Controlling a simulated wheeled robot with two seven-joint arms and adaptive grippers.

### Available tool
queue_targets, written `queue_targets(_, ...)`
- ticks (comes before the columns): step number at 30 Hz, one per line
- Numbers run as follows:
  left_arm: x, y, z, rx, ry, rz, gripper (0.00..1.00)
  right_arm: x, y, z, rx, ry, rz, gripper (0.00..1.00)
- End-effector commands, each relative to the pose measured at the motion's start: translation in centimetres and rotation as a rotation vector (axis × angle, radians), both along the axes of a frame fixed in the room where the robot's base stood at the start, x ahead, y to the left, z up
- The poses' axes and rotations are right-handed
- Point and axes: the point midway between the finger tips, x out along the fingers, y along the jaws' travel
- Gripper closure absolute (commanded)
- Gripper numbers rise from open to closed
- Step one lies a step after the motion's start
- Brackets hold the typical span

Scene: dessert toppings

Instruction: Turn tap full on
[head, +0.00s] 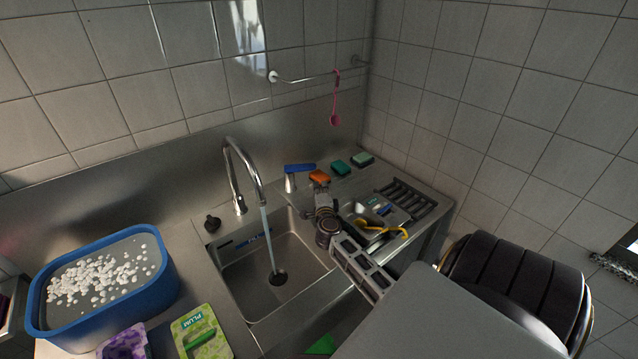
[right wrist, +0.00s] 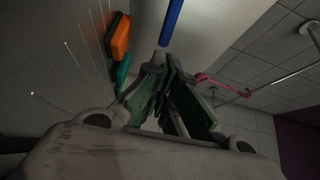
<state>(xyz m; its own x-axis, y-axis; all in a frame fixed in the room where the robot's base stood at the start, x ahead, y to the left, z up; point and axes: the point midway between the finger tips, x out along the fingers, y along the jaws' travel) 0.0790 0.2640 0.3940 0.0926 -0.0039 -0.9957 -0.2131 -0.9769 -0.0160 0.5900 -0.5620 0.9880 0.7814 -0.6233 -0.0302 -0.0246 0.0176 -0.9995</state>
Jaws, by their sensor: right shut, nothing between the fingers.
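The chrome tap spout (head: 243,165) arches over the steel sink, and a stream of water (head: 268,240) falls from it to the drain. The tap's lever (head: 299,168) is blue on a chrome base, to the right of the spout. It also shows in the right wrist view as a blue bar (right wrist: 171,22) just beyond the fingertips. My right gripper (head: 322,191) is shut and empty, over the sink's back right edge, close to the lever. In the right wrist view its fingertips (right wrist: 161,62) are together. Contact with the lever cannot be told. My left gripper is not in view.
An orange sponge (head: 320,177) lies right beside the lever, with green sponges (head: 341,167) further right. A small basin with a yellow-handled tool (head: 391,233) is right of the sink. A blue tub (head: 163,289) of white bits stands left. A pink spoon (head: 335,119) hangs behind.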

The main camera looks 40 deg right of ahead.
Motion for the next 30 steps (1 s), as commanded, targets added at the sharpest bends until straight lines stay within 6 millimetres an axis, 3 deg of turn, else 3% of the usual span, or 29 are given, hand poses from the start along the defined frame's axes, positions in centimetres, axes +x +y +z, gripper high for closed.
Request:
queue_targets(12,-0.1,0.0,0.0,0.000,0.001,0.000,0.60,-3.1,1.8,0.0,0.001,0.001,-0.001,1.00)
queue_targets(30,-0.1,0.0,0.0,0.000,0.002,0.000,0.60,-3.7,2.2,0.1,0.000,0.000,-0.001,1.00)
